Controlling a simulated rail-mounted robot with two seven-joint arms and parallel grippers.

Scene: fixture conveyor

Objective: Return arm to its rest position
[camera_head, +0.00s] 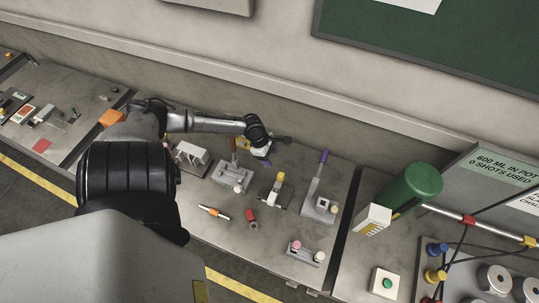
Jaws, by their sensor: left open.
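My left arm comes in from the left and reaches over the grey workbench (238,263). Its left gripper (272,150) is at the far side of the bench, near a fixture with a dark red handle (233,158). The gripper is small and dark here, and its jaws are open. I see nothing held between them. The arm's upper links hide part of the bench on the left. My right gripper is not in view.
Fixtures stand on the bench, one with a purple lever (317,172) and one with a yellow top (279,180). An orange-and-white tool (213,211) lies near the front. The wall runs behind the bench.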

